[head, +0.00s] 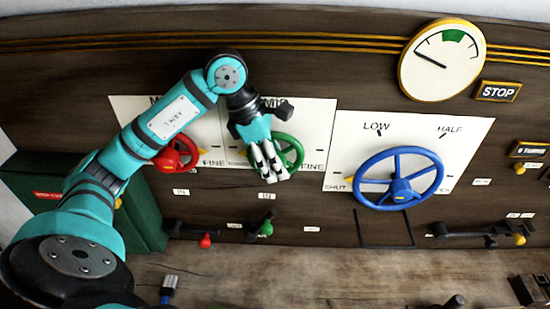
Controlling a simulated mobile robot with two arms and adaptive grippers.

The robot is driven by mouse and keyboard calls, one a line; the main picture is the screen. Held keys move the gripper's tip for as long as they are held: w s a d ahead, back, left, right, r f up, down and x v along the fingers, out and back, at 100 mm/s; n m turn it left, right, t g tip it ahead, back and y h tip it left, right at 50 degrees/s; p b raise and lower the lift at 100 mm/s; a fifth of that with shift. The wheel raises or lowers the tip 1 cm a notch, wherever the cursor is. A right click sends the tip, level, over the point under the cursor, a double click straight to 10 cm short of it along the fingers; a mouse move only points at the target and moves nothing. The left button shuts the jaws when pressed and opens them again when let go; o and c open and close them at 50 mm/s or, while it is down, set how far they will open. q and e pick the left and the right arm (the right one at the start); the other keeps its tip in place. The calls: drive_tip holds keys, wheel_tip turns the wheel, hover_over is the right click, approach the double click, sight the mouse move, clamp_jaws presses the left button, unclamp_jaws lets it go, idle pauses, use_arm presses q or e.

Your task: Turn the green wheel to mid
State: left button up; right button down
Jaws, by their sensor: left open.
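The green wheel (291,151) is on a white plate in the middle of the dark panel, partly hidden behind my left gripper. Its plate reads FINE at the lower right and shows part of a word at the top; the rest of the markings and the wheel's pointer are covered. My left gripper (268,170) is open, with its fingers in front of the left and middle part of the wheel. I cannot tell whether they touch it. My right gripper is not in view.
A red wheel (187,154) sits left, partly behind my arm. A blue wheel (410,178) is right, with a gauge (442,60) above. Levers with red (205,241), green (266,229) and yellow (520,240) knobs are below. A green box (140,215) stands left.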

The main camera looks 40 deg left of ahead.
use_arm(q)
drive_tip(key=c, duration=0.9)
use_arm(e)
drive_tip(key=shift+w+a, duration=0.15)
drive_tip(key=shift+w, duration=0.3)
